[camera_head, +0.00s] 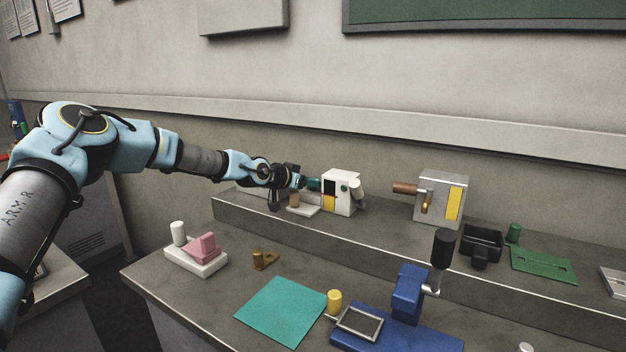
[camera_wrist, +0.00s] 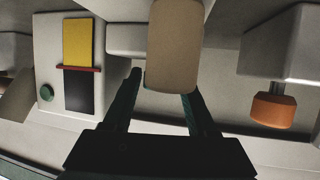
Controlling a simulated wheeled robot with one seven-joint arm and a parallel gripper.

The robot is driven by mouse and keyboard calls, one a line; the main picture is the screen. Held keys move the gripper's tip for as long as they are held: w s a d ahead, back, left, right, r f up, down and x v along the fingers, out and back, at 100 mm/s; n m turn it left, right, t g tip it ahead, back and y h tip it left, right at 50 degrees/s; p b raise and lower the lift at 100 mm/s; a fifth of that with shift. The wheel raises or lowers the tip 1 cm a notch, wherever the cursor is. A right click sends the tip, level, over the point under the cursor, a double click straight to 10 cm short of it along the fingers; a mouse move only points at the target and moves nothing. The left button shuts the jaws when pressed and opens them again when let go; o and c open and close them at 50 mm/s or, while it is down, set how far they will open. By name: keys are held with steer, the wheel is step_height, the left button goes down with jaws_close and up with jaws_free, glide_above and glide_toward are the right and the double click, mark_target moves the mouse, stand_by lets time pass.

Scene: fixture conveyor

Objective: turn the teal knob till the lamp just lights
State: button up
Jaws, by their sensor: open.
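A white box (camera_head: 338,205) stands on the raised ledge, with a black and yellow panel and a small round teal-green disc (camera_head: 344,188) on its face. A beige cylinder (camera_head: 357,187) juts from its right side. In the wrist view the box (camera_wrist: 47,65) and disc (camera_wrist: 46,93) appear upside down at the left. I cannot tell which part is the teal knob or the lamp. My gripper (camera_head: 313,184) is open, just left of the box. In the wrist view a tan cylinder (camera_wrist: 175,45) lies in line with the open fingers (camera_wrist: 162,82); contact is unclear.
Right of the box is a grey box (camera_head: 440,190) with a copper knob (camera_head: 405,188). An orange knob (camera_wrist: 272,108) shows in the wrist view. The front bench holds a teal mat (camera_head: 280,310) and a blue fixture (camera_head: 408,290).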

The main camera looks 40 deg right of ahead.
steer(key=shift+d+f, duration=0.15)
steer(key=shift+d, duration=0.15)
steer(key=shift+c, duration=0.4)
jaws_close()
